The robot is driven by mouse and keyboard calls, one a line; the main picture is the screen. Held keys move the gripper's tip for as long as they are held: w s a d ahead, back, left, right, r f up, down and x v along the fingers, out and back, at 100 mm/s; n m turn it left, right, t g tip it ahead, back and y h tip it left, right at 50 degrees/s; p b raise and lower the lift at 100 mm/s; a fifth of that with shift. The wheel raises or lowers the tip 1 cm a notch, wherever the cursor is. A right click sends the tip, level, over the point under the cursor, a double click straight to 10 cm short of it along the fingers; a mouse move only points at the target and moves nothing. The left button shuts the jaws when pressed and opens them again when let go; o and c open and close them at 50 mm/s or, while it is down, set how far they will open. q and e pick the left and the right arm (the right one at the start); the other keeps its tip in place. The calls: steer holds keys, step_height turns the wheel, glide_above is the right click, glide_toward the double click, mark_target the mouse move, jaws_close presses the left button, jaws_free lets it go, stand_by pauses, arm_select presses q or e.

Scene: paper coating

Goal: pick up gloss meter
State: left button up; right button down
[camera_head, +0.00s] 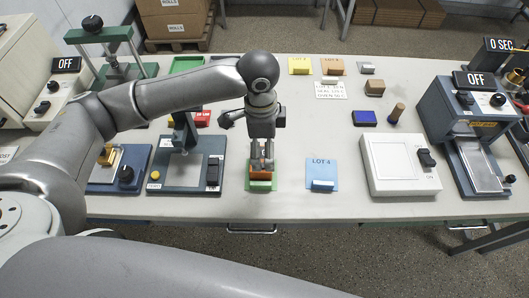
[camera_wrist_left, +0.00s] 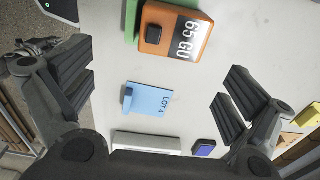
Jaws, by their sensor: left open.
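The gloss meter, an orange block with a black knob and a display reading "65 GU" (camera_wrist_left: 153,45), is at the top of the left wrist view, on a green card (camera_wrist_left: 131,22). In the head view the orange gloss meter (camera_head: 259,171) shows on the green card (camera_head: 260,186) near the table's front edge, partly hidden by my left gripper (camera_head: 262,161). My left gripper is above it, pointing down. In the left wrist view its fingers (camera_wrist_left: 158,82) are spread wide with nothing between them touching. My right gripper is not in view.
A blue LOT 4 card (camera_head: 322,173) lies just right of the gloss meter. A blue-based device (camera_head: 187,172) stands to the left and a white box with a switch (camera_head: 398,165) to the right. A dark blue block (camera_head: 365,118) sits behind. Bare table (camera_head: 300,125) lies between.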

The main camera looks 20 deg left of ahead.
arm_select(q)
steer(key=shift+w+a+r, duration=0.4)
steer(key=shift+w+a, duration=0.25)
steer(key=shift+a, duration=0.15)
step_height(320, 180, down, 5)
steer(key=shift+s+f+p, duration=0.1)
steer(key=shift+p, duration=0.3)
step_height(320, 180, down, 5)
steer(key=shift+d+r+p, duration=0.1)
steer(key=shift+d+p, duration=0.05)
steer(key=shift+p, duration=0.7)
steer(key=shift+f, duration=0.25)
steer(key=shift+c, duration=0.7)
steer(key=c, duration=1)
steer(key=shift+r, duration=0.1)
steer(key=shift+c, duration=0.2)
steer(key=shift+w, duration=0.2)
